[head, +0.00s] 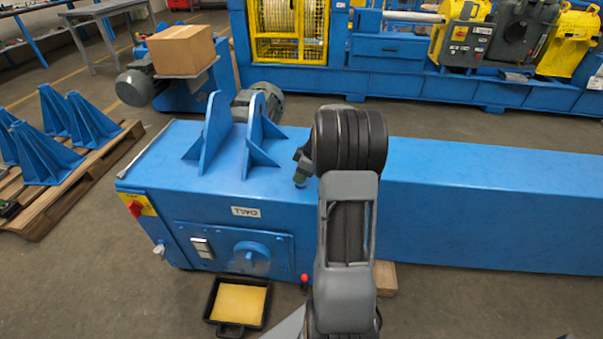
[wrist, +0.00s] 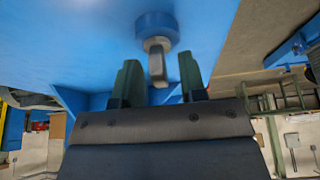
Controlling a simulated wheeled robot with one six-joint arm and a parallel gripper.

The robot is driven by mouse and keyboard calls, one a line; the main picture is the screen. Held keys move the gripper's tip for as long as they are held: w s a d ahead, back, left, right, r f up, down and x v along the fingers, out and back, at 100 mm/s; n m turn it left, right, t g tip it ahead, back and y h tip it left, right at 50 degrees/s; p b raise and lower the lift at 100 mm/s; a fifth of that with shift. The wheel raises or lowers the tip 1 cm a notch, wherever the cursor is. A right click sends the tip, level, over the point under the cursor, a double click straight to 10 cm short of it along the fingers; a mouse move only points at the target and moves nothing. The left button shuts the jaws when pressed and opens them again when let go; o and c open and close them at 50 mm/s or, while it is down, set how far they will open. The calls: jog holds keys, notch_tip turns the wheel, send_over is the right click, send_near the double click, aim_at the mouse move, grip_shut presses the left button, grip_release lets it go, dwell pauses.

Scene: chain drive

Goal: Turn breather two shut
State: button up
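The blue chain-drive casing marked TWO (head: 246,211) fills the middle of the head view. In the wrist view, a breather with a round blue collar (wrist: 157,28) and a grey tab (wrist: 157,65) stands out from the casing's blue surface. My gripper (wrist: 158,62) is open, its two dark green fingers on either side of the tab with visible gaps. I cannot tell from this view whether the breather is open or shut. In the head view my arm covers much of this area, and a small grey-green part (head: 302,165) shows at its left edge.
Blue upright brackets (head: 230,135) stand on the casing left of my arm. A red switch (head: 135,208) and a round blue cover (head: 252,256) are on its near side. A black tray with yellow contents (head: 211,300) lies on the floor. The casing top right of my arm is clear.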

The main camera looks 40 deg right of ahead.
grip_shut()
